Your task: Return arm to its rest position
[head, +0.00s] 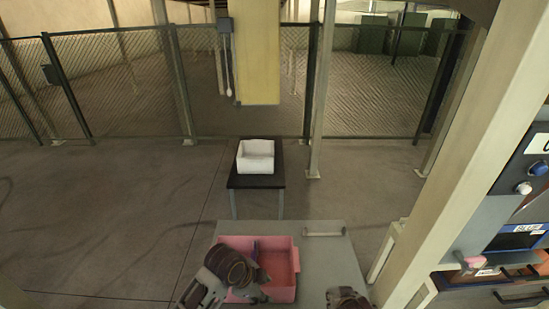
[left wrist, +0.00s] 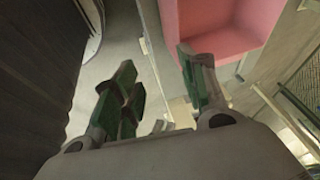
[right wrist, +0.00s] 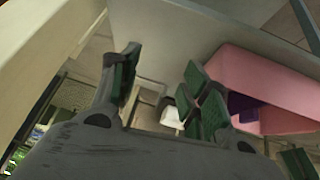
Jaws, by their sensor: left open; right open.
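My left gripper (left wrist: 155,78) is open, with nothing between its green-padded fingers. In the head view my left arm crosses the left part of a pink bin (head: 284,266) and hides some of it. The bin also shows in the left wrist view (left wrist: 215,30), beyond the fingers. My right gripper (right wrist: 163,78) is open and empty; in the head view only part of that arm shows at the bottom edge, right of the bin. A dark purple item (right wrist: 243,106) is inside the bin; I cannot tell what it is.
The bin stands on a grey surface (head: 330,255) with a handle at its far right. Beyond it, a white box (head: 255,160) sits on a small black table (head: 256,182). A beige post (head: 455,180) and a shelf unit with bins (head: 510,240) stand right. Open floor lies left.

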